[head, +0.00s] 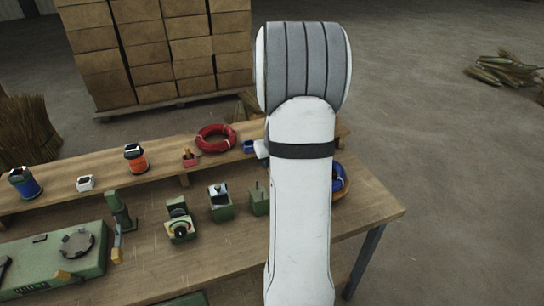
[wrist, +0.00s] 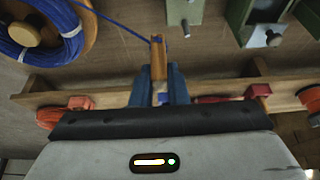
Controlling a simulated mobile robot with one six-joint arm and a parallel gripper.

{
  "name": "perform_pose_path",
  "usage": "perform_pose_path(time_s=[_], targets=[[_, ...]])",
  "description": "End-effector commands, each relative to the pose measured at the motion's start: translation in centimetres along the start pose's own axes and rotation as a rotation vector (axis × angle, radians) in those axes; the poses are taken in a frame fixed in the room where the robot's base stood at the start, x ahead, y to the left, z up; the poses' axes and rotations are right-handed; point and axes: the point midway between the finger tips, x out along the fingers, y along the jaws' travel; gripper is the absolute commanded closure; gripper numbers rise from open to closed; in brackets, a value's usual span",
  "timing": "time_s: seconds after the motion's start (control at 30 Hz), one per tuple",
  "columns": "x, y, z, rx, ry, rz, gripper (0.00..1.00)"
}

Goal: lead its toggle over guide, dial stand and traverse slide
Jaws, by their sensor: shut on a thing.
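My gripper (wrist: 158,92) is shut on a small wooden toggle (wrist: 158,56) with a blue cord (wrist: 118,20) at its tip, held between blue fingers. The cord runs up and left toward the blue coil (wrist: 45,22) on a wooden holder. In the head view the coil (head: 339,178) shows partly behind my arm, which hides my gripper and the toggle. Left of my arm stand a green block (head: 259,198), an open-topped green box (head: 220,205) and a green unit with a round dial-like part (head: 180,222). I cannot tell surely which is the guide or the slide.
A green machine with a round plate (head: 75,243) and a green post (head: 119,208) stand at the left. The raised back shelf (head: 110,172) carries a red coil (head: 215,138), an orange spool (head: 135,158) and a blue spool (head: 25,183). The bench front is partly clear.

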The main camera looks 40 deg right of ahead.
Motion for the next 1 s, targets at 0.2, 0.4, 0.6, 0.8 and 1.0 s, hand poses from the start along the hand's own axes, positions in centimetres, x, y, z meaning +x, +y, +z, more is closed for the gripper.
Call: perform_pose_path(time_s=[0.2,0.4,0.6,0.8,1.0], targets=[[-0.6,-2.4,0.0,0.009,-0.003,0.004,1.00],[-0.7,-5.3,0.0,0.015,-0.004,0.006,1.00],[-0.8,-8.5,-0.1,0.017,-0.004,0.007,1.00],[-0.8,-11.4,-0.1,0.018,-0.004,0.008,1.00],[-0.1,-13.2,0.1,0.017,-0.001,0.010,1.00]])
